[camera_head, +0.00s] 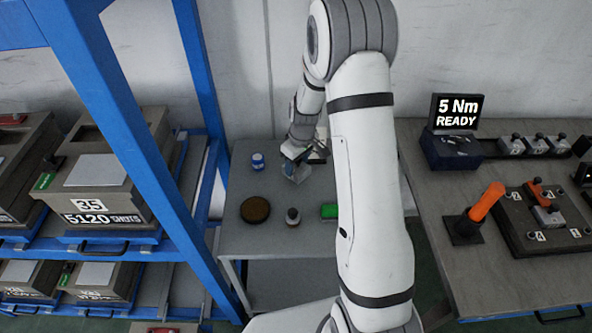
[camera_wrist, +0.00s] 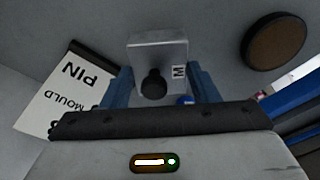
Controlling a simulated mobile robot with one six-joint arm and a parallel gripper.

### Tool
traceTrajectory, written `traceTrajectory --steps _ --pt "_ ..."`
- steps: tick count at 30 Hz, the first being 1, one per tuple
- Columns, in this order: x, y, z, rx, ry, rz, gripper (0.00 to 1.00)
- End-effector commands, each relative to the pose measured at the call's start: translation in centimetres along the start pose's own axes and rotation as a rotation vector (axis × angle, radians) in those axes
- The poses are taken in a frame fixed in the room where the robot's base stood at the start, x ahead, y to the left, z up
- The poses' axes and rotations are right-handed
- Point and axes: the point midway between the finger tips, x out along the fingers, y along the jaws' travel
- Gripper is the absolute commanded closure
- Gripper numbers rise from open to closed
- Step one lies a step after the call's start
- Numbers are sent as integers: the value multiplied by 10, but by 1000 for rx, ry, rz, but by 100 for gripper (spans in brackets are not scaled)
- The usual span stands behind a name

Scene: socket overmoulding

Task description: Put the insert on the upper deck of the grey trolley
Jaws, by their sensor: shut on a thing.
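The insert (camera_wrist: 158,50) is a light grey block with a black round knob and a white label marked M. In the wrist view my gripper (camera_wrist: 161,86) has its two blue fingers on either side of it and is shut on it. In the head view my gripper (camera_head: 297,172) is over the back part of the grey trolley's upper deck (camera_head: 238,237). The insert is hard to make out there. I cannot tell whether its underside touches the deck.
On the deck stand a blue-lidded jar (camera_head: 258,162), a brown round disc (camera_head: 255,209), a small dark bottle (camera_head: 293,217) and a green box (camera_head: 329,211). A printed sign (camera_wrist: 62,98) is close to my gripper. A blue rack (camera_head: 130,130) stands left, a bench (camera_head: 470,275) right.

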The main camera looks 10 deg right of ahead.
Motion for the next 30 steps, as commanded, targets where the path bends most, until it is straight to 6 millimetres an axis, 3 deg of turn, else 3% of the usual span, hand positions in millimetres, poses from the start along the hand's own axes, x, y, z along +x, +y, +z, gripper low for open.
traceTrajectory --steps 10,21,22,30 --pt "36 -2 3 -3 0 0 89" --pt "41 -2 3 -5 2 1 89" --pt "41 -2 4 -4 0 0 44" --pt "40 -2 3 -5 0 0 24"
